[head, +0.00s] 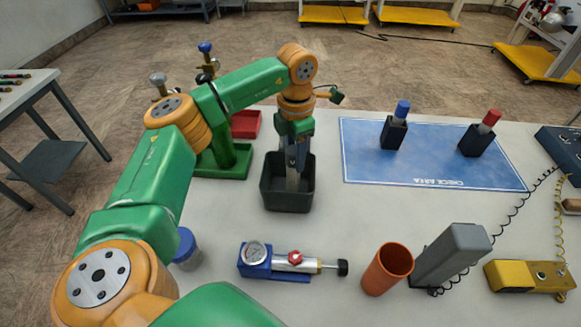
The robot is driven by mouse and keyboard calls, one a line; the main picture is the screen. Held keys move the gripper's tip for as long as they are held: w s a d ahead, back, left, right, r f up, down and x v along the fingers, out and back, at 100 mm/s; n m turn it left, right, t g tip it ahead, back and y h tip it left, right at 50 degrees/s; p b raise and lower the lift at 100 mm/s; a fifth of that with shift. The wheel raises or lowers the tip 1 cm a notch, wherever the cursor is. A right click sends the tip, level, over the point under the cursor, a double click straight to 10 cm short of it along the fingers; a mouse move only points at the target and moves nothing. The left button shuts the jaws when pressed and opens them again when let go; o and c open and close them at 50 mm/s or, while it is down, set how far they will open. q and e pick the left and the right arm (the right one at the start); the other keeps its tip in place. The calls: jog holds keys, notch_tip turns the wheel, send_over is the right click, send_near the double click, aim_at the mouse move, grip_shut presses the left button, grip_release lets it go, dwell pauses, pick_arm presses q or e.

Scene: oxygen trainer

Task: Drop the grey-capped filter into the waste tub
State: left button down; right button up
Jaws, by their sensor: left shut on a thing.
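My left gripper (294,158) points straight down over the dark grey waste tub (287,201). It is shut on a slim pale grey piece, which looks like the grey-capped filter (293,181). Its lower end is inside the tub's opening. The gripper hides its cap, and I cannot tell whether it touches the tub floor. My right gripper is not in view.
A green stand (228,160) and a red tray (245,124) are left of the tub. A blue gauge pump (257,270) lies in front. An orange cup (387,269) stands at right. Blue-capped (403,108) and red-capped (490,118) pieces stand on the blue mat (365,160).

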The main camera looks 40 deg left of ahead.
pick_arm(q)
jog(key=shift+c, duration=1.8)
grip_release()
jog(key=shift+s+r, duration=0.1)
jog(key=shift+r, duration=0.05)
notch_tip(320, 180, up, 7)
jog(key=shift+r+b, duration=0.1)
jog(key=shift+b, duration=0.2)
